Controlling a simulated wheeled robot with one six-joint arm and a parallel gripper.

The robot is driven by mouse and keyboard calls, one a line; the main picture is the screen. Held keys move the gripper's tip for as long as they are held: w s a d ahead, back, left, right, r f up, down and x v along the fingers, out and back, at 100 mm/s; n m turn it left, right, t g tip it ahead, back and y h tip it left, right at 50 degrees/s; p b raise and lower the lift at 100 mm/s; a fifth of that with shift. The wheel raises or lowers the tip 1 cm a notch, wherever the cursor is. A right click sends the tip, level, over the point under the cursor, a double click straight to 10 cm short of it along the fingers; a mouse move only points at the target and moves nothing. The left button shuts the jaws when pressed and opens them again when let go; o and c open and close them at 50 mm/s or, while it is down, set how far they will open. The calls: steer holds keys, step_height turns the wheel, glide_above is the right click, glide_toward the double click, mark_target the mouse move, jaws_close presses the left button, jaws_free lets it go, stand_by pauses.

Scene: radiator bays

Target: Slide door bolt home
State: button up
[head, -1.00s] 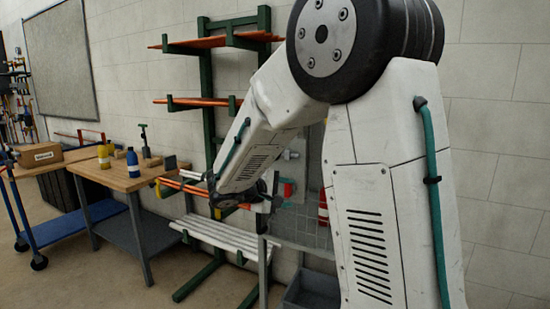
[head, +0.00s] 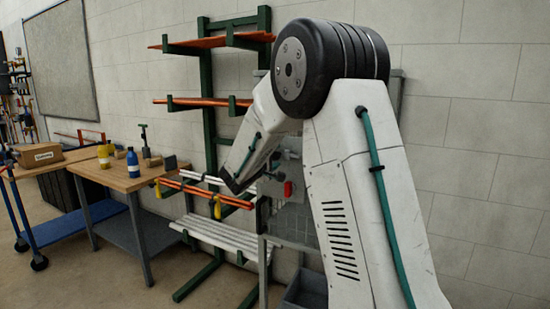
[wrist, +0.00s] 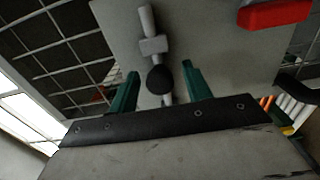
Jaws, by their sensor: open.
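In the wrist view the door bolt is a grey rod (wrist: 147,18) running through a small bracket (wrist: 154,45) on a light grey plate (wrist: 205,40). A round black knob (wrist: 160,80) sits on the bolt's near end. My gripper (wrist: 160,69) is open, with one green finger on each side of the knob. A gap shows between the knob and each finger; whether the fingers reach its depth I cannot tell.
A red handle (wrist: 275,13) is at the plate's upper right; it also shows in the head view (head: 288,190). Wire mesh (wrist: 45,45) lies left of the plate. A green rack (head: 209,120) with orange bars and a wooden bench (head: 125,176) stand to the left.

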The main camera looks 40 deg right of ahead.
steer(key=shift+w+d, duration=0.1)
steer(key=shift+d, duration=0.05)
jaws_close()
steer(key=shift+w+a, duration=0.35)
steer(key=shift+w, duration=0.35)
steer(key=shift+w+a, duration=0.3)
steer(key=shift+w, duration=0.45)
steer(key=shift+w+a, duration=0.35)
steer(key=shift+w, duration=0.35)
jaws_free()
steer(key=shift+w+a, duration=0.1)
steer(key=shift+w, duration=0.05)
